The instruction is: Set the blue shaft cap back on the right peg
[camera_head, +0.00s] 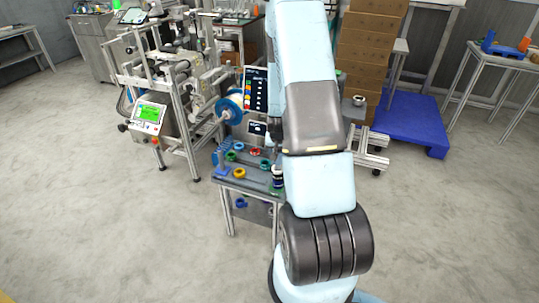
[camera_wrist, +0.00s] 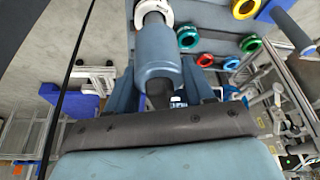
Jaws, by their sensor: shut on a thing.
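The blue shaft cap (camera_wrist: 158,62) is a blue-grey cylinder in the middle of the wrist view. In the head view, my arm hides most of the gripper and cap. A dark upright piece with a white band (camera_head: 278,175) stands at the bench's right side there.
The small grey bench (camera_head: 250,187) carries several coloured rings, including a red one (camera_head: 255,151) and a yellow one (camera_head: 239,170). A machine frame (camera_head: 180,110) stands behind left. The floor in front is clear.

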